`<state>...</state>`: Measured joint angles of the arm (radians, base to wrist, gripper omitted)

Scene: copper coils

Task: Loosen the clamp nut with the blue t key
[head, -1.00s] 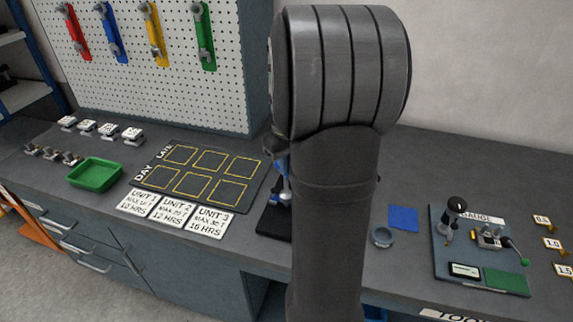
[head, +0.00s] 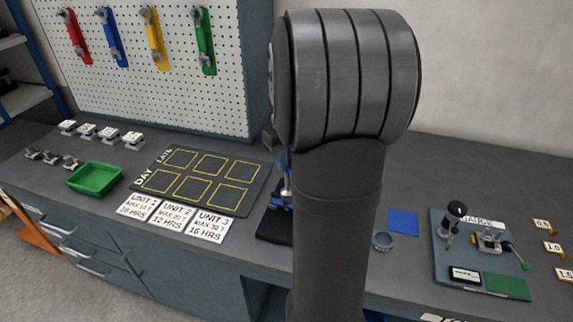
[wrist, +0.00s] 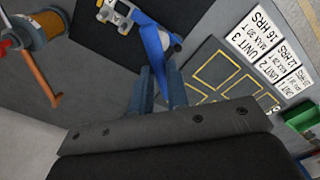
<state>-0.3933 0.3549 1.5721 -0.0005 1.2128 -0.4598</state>
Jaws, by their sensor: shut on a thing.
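My gripper (wrist: 158,92) points at the bench in the wrist view, its two fingers close together around a blue bar, which looks like the blue t key (wrist: 154,42). The key reaches up past the fingertips to a pale metal fitting with yellow parts (wrist: 115,14), probably the clamp, on a black base (wrist: 92,38). I cannot make out the nut, or whether the key is seated on it. In the head view my arm hides most of this spot; only part of the black base (head: 270,226) and some blue and metal show left of the arm.
A spool of copper wire (wrist: 40,28) stands near the clamp in the wrist view. Left of my arm lie a marked dark board (head: 240,205), white unit cards (head: 172,219) and a green tray (head: 94,178). A gauge plate (head: 455,260) and a blue pad (head: 403,222) are to the right.

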